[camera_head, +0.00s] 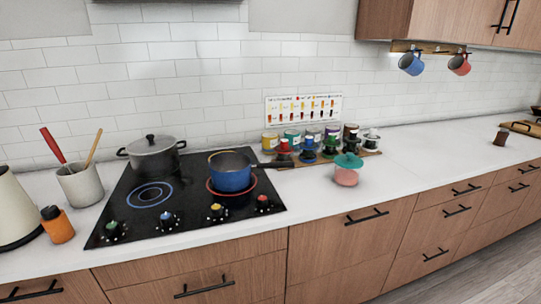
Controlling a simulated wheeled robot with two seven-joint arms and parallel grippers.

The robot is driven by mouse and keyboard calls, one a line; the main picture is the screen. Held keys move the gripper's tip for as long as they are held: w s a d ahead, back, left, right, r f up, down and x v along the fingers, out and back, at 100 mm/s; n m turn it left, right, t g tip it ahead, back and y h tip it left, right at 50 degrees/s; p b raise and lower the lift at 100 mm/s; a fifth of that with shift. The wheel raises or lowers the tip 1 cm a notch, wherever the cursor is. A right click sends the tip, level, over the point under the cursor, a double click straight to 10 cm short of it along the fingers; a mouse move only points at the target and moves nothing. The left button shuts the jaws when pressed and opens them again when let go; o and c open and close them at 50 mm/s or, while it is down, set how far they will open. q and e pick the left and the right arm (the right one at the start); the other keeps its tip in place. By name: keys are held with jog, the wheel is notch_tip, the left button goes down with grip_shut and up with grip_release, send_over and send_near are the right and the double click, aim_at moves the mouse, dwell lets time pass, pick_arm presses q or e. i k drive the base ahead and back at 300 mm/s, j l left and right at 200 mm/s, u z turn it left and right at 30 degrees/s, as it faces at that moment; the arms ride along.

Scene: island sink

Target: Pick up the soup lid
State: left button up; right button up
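A grey pot (153,160) stands at the back of the black cooktop (130,225), with a lid with a dark knob (150,139) on top. A small pink container (346,176) stands on the white counter right of the cooktop, with a teal lid (348,160) with a knob resting on it. I cannot tell from the picture which of these is the soup lid. Neither of my grippers is in view.
A blue pan (229,178) sits on the red-ringed burner, handle pointing right. Several jars stand on a board behind the pink container. A utensil crock (80,186) and an orange bottle (57,225) are at left. The counter (430,152) is mostly clear at right.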

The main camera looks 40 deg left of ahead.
aim_at(348, 161)
jog(key=u, duration=0.65)
